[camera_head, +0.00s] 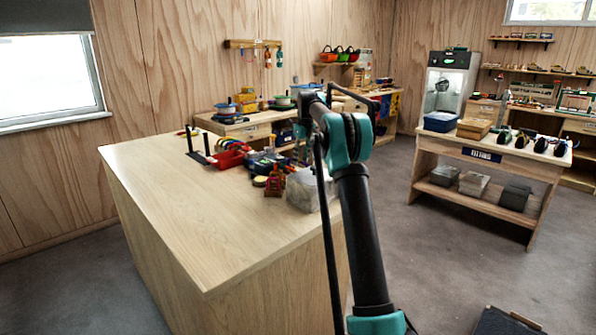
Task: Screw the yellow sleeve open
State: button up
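I cannot make out the yellow sleeve with certainty. Small red and yellow items (274,184) stand on the big wooden counter (190,225), left of a clear box, too small to read in detail. My arm (360,230) rises from the bottom of the view to a teal joint at the right side of the counter. Its farther links run behind this joint and partly cover the counter's far right end. I cannot pick out my gripper or its fingers, nor whether it holds anything.
On the counter are a clear box (303,190), a red tray (229,158) and a black stand (198,150). The counter's near and left parts are bare. A fitting table (480,155) with helmets or shoes stands at right. Grey floor (440,250) lies open between.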

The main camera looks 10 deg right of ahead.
jog(key=shift+f, duration=1)
jog(key=shift+s+a, duration=0.45)
jog(key=shift+a, duration=0.15)
jog(key=shift+r, duration=0.1)
jog(key=shift+r, duration=4.95)
